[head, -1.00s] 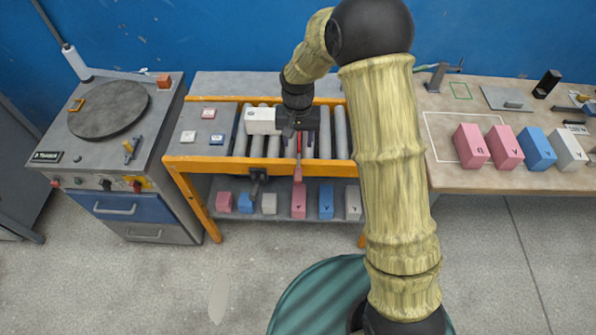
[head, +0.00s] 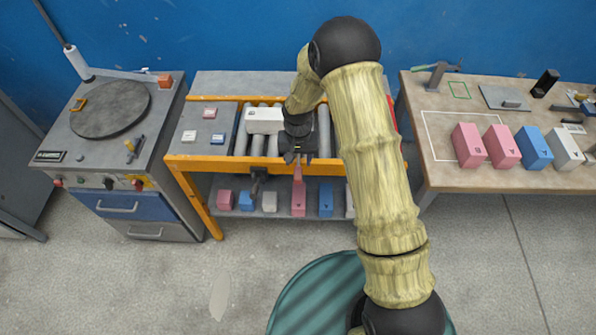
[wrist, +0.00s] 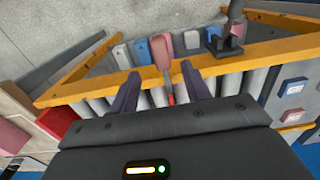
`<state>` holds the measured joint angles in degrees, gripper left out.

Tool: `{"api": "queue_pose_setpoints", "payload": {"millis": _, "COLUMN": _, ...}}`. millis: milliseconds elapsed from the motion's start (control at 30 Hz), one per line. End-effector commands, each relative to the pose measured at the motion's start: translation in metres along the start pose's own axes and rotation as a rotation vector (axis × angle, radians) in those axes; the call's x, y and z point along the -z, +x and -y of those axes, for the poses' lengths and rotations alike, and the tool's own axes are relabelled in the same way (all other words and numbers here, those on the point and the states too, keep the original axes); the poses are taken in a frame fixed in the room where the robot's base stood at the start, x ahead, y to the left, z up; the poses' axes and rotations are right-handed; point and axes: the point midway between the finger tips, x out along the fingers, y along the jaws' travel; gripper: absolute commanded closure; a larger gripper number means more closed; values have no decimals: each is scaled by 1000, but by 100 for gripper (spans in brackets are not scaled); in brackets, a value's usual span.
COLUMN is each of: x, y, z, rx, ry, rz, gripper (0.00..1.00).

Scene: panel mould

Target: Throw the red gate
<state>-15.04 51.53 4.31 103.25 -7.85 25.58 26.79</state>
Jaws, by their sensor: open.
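A slim red lever (wrist: 171,99) shows between my fingers in the wrist view, among the conveyor rollers. A pinkish piece (wrist: 168,76) runs on from it across the orange front rail. In the head view its paddle-like end (head: 299,174) hangs in front of the rail, with the rest hidden by my gripper. My gripper (head: 297,158) is open above the rail, and in the wrist view its fingers (wrist: 160,72) stand on either side of the lever, with no contact visible. A red panel (head: 392,112) shows at the conveyor's right end, partly behind my arm.
A white block (head: 265,121) lies on the rollers left of my gripper. A black bracket (head: 258,182) sticks out from the orange rail (head: 225,164). Coloured blocks stand on the shelf below. A bench (head: 446,178) with blocks is at right, a turntable cabinet (head: 110,110) at left.

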Motion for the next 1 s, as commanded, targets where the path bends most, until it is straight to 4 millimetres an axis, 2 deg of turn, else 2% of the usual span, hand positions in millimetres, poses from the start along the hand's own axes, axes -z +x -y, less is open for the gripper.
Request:
{"api": "queue_pose_setpoints", "payload": {"millis": 300, "x": 0, "y": 48, "z": 0, "rx": -1, "ry": -1, "rz": 2, "gripper": 53}}
{"api": "queue_pose_setpoints", "payload": {"millis": 500, "x": 0, "y": 73, "z": 0, "rx": 0, "ry": 0, "rz": 1, "gripper": 53}}
{"api": "queue_pose_setpoints", "payload": {"millis": 667, "x": 0, "y": 81, "z": 0, "rx": 0, "ry": 0, "rz": -1, "gripper": 53}}
{"api": "queue_pose_setpoints", "payload": {"millis": 900, "x": 0, "y": 82, "z": 0, "rx": 0, "ry": 0, "rz": -1, "gripper": 53}}
{"api": "queue_pose_setpoints", "payload": {"millis": 1000, "x": 0, "y": 81, "z": 0, "rx": 0, "ry": 0, "rz": -1, "gripper": 70}}
